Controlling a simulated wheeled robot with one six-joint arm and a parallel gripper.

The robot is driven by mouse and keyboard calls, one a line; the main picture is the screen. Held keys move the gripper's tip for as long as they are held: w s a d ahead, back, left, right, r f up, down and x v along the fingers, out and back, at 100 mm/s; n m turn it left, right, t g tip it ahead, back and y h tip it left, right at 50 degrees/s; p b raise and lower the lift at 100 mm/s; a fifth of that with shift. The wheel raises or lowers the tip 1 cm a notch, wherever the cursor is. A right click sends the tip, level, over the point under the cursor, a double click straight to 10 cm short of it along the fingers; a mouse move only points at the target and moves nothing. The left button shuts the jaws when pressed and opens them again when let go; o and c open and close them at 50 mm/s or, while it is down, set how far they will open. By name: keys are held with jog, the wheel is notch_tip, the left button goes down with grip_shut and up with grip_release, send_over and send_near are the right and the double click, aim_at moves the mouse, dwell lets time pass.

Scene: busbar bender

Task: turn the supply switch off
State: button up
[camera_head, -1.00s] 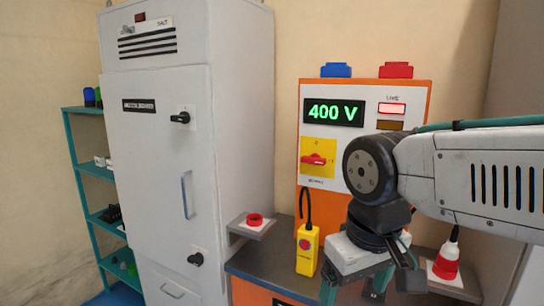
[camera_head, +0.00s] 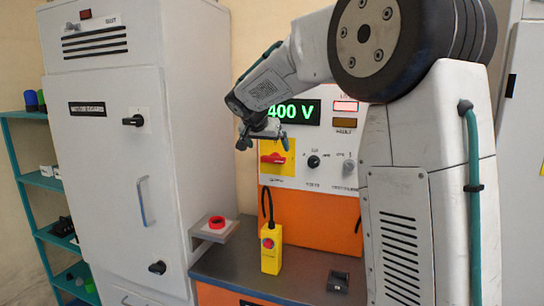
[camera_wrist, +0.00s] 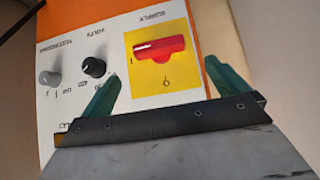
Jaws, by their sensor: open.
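The supply switch (camera_head: 273,158) is a red handle on a yellow plate on the orange and white panel. Its handle lies horizontal. In the wrist view the red handle (camera_wrist: 158,47) appears upside down, with SUPPLY printed beside the plate. My gripper (camera_head: 264,142) is in front of the panel, just above the switch in the head view. In the wrist view my green fingers (camera_wrist: 162,70) are spread apart with nothing between them, apart from the handle. The green display (camera_head: 297,112) reads 400 V.
Black and grey knobs (camera_head: 314,161) sit right of the switch. A yellow pendant (camera_head: 271,249) with a red button stands on the bench (camera_head: 235,272). A red button (camera_head: 217,222) is on a side bracket. A tall grey cabinet (camera_head: 105,190) stands left.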

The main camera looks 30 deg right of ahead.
aim_at(273, 157)
jog(key=x, duration=0.7)
jog(key=shift+f, duration=0.1)
jog(key=c, duration=1)
